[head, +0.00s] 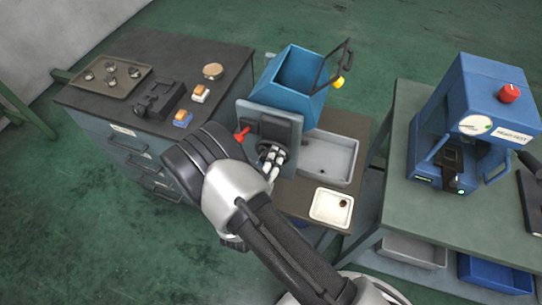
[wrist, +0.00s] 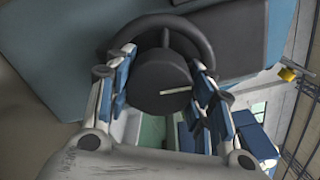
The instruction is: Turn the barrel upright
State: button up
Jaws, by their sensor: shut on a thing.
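The blue open-topped barrel (head: 278,98) is on the machine at the middle of the head view. Its mouth shows and it looks tilted; the exact angle is hard to tell. A grey panel (head: 246,112) in front of it carries a dark handwheel (head: 262,146). In the wrist view the handwheel (wrist: 205,45) fills the upper middle, with its round hub (wrist: 160,80) facing me. My gripper (head: 270,157) is at the wheel. In the wrist view its fingers (wrist: 165,82) lie on both sides of the hub, shut on the handwheel; the exact contact is partly hidden.
A red lever (head: 242,135) sticks out left of the wheel. A black frame with a yellow knob (head: 338,83) stands right of the barrel. A grey tray (head: 327,158) and a white tray (head: 331,207) lie right of my gripper. A blue press (head: 475,110) stands further right.

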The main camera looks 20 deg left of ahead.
jog(key=shift+n, duration=0.5)
jog(key=o, duration=1.1)
jog(key=shift+c, duration=0.2)
jog(key=shift+s, duration=0.1)
jog(key=s, duration=1.1)
jog(key=shift+s+a+r, duration=0.15)
jog(key=shift+s+a, duration=0.25)
jog(key=shift+a, duration=0.05)
